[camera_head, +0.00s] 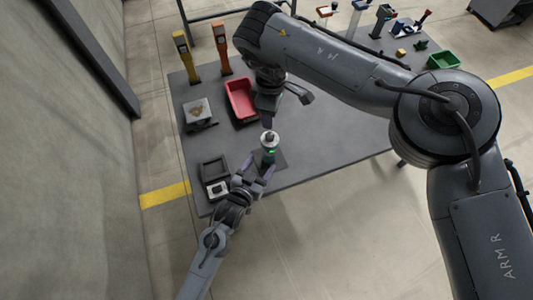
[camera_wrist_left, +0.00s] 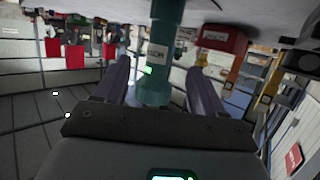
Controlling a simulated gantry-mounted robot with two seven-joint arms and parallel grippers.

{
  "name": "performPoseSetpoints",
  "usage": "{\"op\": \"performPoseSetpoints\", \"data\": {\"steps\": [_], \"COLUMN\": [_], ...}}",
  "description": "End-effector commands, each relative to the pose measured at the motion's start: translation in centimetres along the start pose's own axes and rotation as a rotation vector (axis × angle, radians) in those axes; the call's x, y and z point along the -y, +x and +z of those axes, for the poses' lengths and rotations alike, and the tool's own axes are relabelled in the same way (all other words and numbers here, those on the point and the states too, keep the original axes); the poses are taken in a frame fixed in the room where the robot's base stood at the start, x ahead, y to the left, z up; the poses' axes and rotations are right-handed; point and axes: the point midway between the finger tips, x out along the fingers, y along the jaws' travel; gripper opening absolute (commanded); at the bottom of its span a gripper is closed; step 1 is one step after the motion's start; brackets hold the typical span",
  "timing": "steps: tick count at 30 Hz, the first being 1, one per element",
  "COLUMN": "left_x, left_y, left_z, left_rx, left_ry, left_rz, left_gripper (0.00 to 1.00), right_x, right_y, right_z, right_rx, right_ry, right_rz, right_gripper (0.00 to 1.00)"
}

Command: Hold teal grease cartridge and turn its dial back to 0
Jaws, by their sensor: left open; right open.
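The teal grease cartridge (camera_head: 269,155) stands on a dark pad near the front edge of the table, with a pale top (camera_head: 269,137) and a green light on its side. In the left wrist view the cartridge (camera_wrist_left: 154,92) is a teal cylinder with a white label. My left gripper (camera_head: 259,166) is open, its two fingers on either side of the cartridge with gaps showing in the wrist view. My right gripper (camera_head: 268,122) points down just above the cartridge's top. Its fingertips are small here, and contact with the top cannot be told.
A red bin (camera_head: 242,92) lies behind the cartridge. A grey device (camera_head: 199,115) and a black tray unit (camera_head: 214,172) stand to the left. Orange (camera_head: 222,50) and yellow (camera_head: 186,58) posts stand at the back left. A green bin (camera_head: 443,60) is far right. The table's right-middle is clear.

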Motion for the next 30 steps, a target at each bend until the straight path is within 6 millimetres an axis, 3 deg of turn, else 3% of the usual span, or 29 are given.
{"op": "performPoseSetpoints", "data": {"steps": [9,15,30], "left_x": [0.0,0.1,0.1], "left_y": [5.0,7.3,8.4], "left_z": [-0.1,0.0,0.0], "left_rx": [0.001,0.001,0.001], "left_ry": [0.0,0.001,0.001], "left_rz": [0.0,-0.001,-0.001], "left_gripper": [0.7,0.7,0.7], "right_x": [0.0,0.0,0.0], "right_y": [0.0,0.0,0.0], "right_z": [0.0,0.0,0.0], "right_rx": [0.0,0.0,0.0], "right_ry": [0.0,0.0,0.0], "right_rz": [0.0,0.0,0.0], "right_gripper": [0.43,0.43,0.43]}}
